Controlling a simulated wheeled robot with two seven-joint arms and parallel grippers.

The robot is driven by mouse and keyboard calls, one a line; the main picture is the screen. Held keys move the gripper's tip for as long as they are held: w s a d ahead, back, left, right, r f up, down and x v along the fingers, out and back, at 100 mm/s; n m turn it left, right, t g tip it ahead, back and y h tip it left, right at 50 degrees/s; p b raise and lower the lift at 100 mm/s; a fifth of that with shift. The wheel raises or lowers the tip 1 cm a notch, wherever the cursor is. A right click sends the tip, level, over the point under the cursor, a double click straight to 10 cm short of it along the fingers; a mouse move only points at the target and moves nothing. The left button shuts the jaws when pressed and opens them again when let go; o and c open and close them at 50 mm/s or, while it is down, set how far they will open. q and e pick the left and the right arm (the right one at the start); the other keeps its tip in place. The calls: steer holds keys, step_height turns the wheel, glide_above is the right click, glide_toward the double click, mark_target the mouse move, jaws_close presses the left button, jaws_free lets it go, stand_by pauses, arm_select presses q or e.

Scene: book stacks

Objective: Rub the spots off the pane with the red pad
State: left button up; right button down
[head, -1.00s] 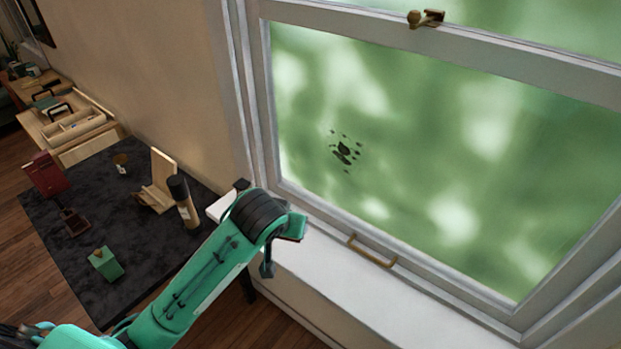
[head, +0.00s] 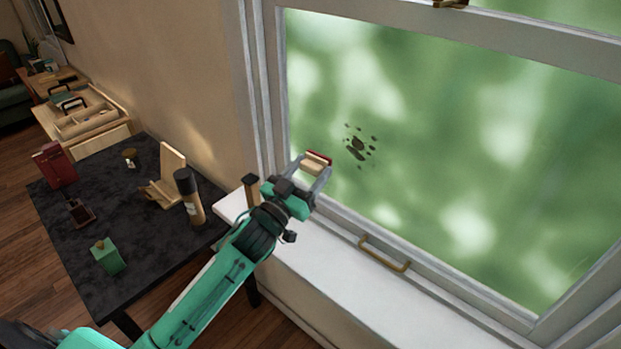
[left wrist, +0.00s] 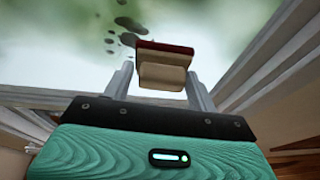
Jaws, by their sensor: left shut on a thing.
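The dark spots (head: 358,146) sit in a cluster on the lower left part of the window pane (head: 480,130). They also show in the left wrist view (left wrist: 125,30), up and left of the pad. My left gripper (head: 318,171) is shut on the red pad (head: 318,157), which has a pale wooden back. The pad is left of the spots and a little below them in the head view. In the left wrist view the pad (left wrist: 165,47) sits between the two fingers, red face toward the pane. I cannot tell whether it touches the glass. My right gripper is not in view.
A white sill (head: 340,265) and a brass sash handle (head: 384,254) lie below the pane.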

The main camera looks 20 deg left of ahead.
mark_target(324, 165)
arm_select(q)
steer(key=shift+s+d+m+t+h, duration=0.3)
steer(key=shift+h, duration=0.4)
steer(key=shift+c, duration=0.7)
steer(key=shift+w+d+h, duration=0.1)
steer(key=shift+h, duration=0.2)
steer(key=w, duration=0.2)
steer(key=w+d+b, duration=0.1)
steer(key=w, duration=0.1)
steer(key=shift+d, duration=0.2)
steer(key=shift+w+d+b, duration=0.3)
steer(key=shift+w, duration=0.3)
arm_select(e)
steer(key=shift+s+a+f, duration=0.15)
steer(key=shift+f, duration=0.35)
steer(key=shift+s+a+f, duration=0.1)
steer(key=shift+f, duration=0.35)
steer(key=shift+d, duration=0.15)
arm_select(q)
steer(key=shift+w+d, duration=0.15)
steer(key=shift+w, duration=0.35)
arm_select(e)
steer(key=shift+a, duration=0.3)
arm_select(q)
steer(key=shift+w+d, duration=0.1)
steer(key=shift+w, duration=0.25)
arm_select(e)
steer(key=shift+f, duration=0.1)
arm_select(q)
steer(key=shift+d, duration=0.1)
